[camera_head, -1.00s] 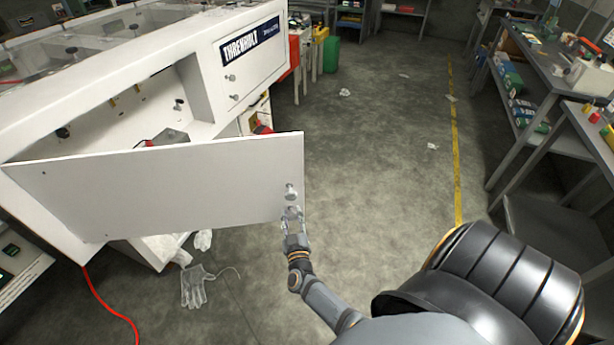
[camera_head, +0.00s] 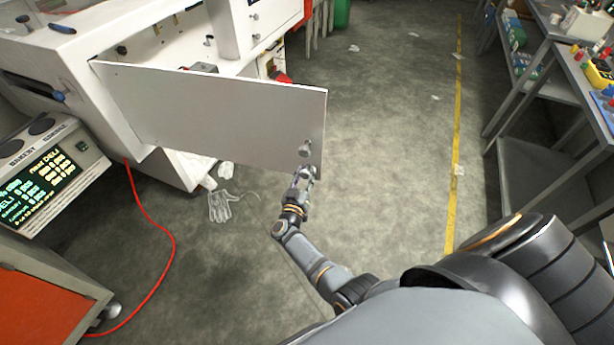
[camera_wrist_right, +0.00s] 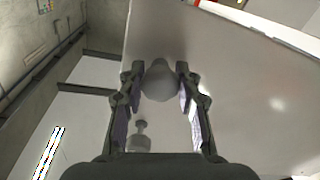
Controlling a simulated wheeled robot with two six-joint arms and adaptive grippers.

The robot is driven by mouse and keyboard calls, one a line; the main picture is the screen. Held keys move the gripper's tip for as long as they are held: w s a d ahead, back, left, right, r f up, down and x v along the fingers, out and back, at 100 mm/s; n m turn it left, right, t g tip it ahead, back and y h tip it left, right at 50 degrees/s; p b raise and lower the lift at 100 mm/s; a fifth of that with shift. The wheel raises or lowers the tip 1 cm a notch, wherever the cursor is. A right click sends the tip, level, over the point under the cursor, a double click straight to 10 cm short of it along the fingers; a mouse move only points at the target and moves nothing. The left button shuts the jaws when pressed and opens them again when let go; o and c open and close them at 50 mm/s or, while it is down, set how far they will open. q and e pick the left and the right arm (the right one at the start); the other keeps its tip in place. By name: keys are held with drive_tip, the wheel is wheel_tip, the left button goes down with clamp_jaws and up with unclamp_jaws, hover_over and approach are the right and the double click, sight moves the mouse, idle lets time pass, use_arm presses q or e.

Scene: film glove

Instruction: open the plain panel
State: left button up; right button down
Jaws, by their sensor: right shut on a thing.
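The plain white panel (camera_head: 215,115) stands swung out from the white machine (camera_head: 150,30) in the head view, with part of the interior showing behind its top edge. A round knob (camera_head: 305,148) sits near its free right end. My right gripper (camera_head: 303,176) is at the lower right corner of the panel, just below that knob. A second knob (camera_wrist_right: 140,136) shows lower between the fingers. My left gripper is not in view.
A glove (camera_head: 219,206) lies on the floor below the panel. A red cable (camera_head: 170,240) runs across the floor at left, near a lit display unit (camera_head: 45,175). Shelving (camera_head: 540,90) stands at right. The floor between is mostly clear.

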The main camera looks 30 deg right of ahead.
drive_tip(key=shift+r, duration=0.1)
idle(0.3)
drive_tip(key=c, duration=0.9)
unclamp_jaws()
drive_tip(key=shift+s, duration=0.1)
drive_tip(key=shift+a, duration=0.1)
drive_tip(key=s+a+f+n+g+y, duration=0.25)
drive_tip(key=s+f+y, duration=0.25)
drive_tip(key=s+f, duration=0.6)
drive_tip(key=s+a+f+n+g+y, duration=0.1)
drive_tip(key=s+a+f+n+y, duration=0.4)
drive_tip(key=f, duration=1)
drive_tip(key=s+d+f+g, duration=0.2)
drive_tip(key=s+f, duration=0.1)
drive_tip(key=s, duration=0.7)
drive_tip(key=s+d+f+m+g+y, duration=0.1)
drive_tip(key=s+d+f+g, duration=0.2)
drive_tip(key=s, duration=0.7)
drive_tip(key=s+d+f+g, duration=0.2)
drive_tip(key=s+f+g, duration=0.1)
drive_tip(key=s, duration=0.8)
drive_tip(key=shift+s+d+f+m+g, duration=0.1)
drive_tip(key=shift+d+f+m+g, duration=0.1)
drive_tip(key=shift+f, duration=0.25)
drive_tip(key=shift+d+f+m+g, duration=0.1)
drive_tip(key=shift+d+f, duration=0.1)
drive_tip(key=shift+f, duration=0.25)
